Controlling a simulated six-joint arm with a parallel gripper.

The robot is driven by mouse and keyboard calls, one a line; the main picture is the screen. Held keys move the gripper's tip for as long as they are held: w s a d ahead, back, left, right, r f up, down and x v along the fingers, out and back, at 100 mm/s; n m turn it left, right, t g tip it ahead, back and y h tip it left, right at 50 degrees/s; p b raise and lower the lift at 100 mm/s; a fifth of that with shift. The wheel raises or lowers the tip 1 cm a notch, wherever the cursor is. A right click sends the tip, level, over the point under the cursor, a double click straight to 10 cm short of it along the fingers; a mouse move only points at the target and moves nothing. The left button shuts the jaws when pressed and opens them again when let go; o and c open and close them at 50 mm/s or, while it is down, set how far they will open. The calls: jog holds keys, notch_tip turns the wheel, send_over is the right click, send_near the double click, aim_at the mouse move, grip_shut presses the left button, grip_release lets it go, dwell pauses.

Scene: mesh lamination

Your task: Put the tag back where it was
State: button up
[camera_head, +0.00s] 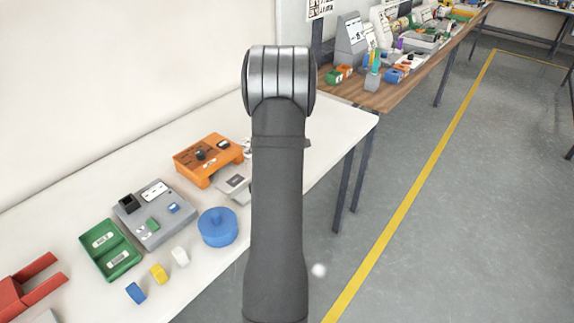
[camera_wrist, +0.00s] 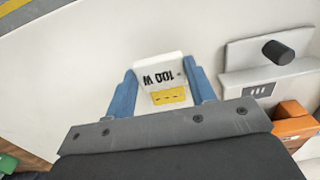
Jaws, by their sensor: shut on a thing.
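A small white tag (camera_wrist: 158,72) printed "100 W" is between the fingers of my gripper (camera_wrist: 164,88) in the wrist view, with a yellow labelled part at its lower edge. The two blue fingers are shut on it, one on each side. The lettering appears upside down. The white table lies behind the tag; I cannot tell whether the tag touches it. In the head view my arm hides the gripper and the tag.
A pale grey fixture with a dark knob (camera_wrist: 278,52) stands right in the wrist view. In the head view, an orange stand (camera_head: 185,157), grey box (camera_head: 165,230), green tray (camera_head: 125,262), blue round container (camera_head: 218,234) and small blocks occupy the table left of my arm.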

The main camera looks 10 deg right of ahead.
jog(key=shift+f, duration=1.45)
jog(key=shift+f, duration=0.1)
jog(key=o, duration=1.1)
jog(key=shift+c, duration=0.2)
notch_tip(320, 180, up, 12)
notch_tip(320, 180, down, 12)
jog(key=shift+s+f, duration=0.1)
jog(key=shift+f, duration=0.15)
jog(key=shift+r, duration=2.25)
